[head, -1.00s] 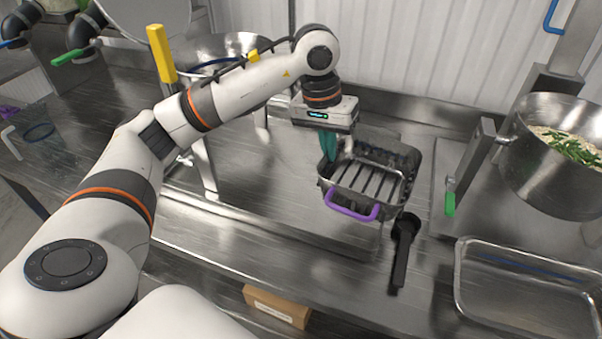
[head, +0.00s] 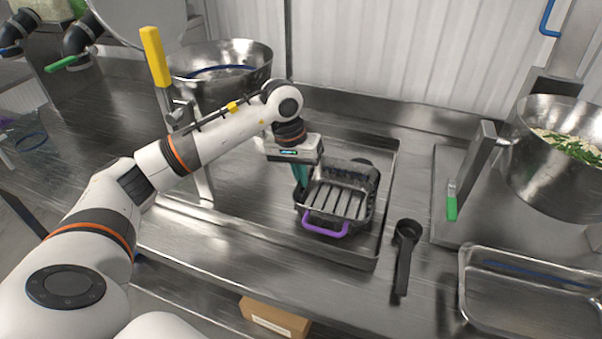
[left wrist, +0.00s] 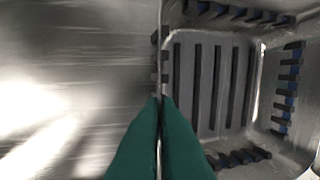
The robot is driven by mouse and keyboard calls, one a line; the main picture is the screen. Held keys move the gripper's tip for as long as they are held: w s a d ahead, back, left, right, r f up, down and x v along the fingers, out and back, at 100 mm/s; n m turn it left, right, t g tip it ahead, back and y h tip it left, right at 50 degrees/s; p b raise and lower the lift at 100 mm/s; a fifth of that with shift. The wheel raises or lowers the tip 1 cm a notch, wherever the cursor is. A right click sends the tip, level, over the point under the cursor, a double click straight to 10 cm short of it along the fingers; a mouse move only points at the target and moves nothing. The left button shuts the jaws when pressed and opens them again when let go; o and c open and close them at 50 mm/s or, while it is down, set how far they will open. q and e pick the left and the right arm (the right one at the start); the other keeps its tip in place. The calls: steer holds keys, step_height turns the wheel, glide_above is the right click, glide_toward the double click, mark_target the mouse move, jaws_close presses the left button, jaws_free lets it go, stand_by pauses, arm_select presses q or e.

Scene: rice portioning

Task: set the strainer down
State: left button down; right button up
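The strainer (head: 338,200) is a square metal basket with dark slots in its floor and a purple handle on its near side. It is level, low over or on the shallow metal tray (head: 240,212); I cannot tell for sure whether it touches. My left gripper (head: 301,190) stands over its left wall with teal fingers pointing down. In the left wrist view the fingers (left wrist: 160,100) are close together on the rim of the strainer (left wrist: 240,60). The fingertips are partly hidden by the wall. My right gripper is not in view.
A black ladle (head: 404,262) lies right of the tray. A pot with rice and greens (head: 528,160) stands at the right, with an empty metal pan (head: 466,290) in front. A steel bowl (head: 245,85) on a stand with a yellow-handled lever (head: 156,55) is at the left.

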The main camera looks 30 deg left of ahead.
arm_select(q)
steer(key=shift+f+b, duration=0.15)
steer(key=shift+b, duration=0.15)
steer(key=c, duration=1.7)
jaws_free()
steer(key=shift+r+p, duration=0.35)
steer(key=shift+p, duration=0.05)
steer(key=r, duration=0.2)
steer(key=r+b, duration=0.1)
steer(key=r, duration=0.1)
steer(key=a+r, duration=0.1)
steer(key=r, duration=0.2)
steer(key=shift+s, duration=0.4)
steer(key=shift+a, duration=0.1)
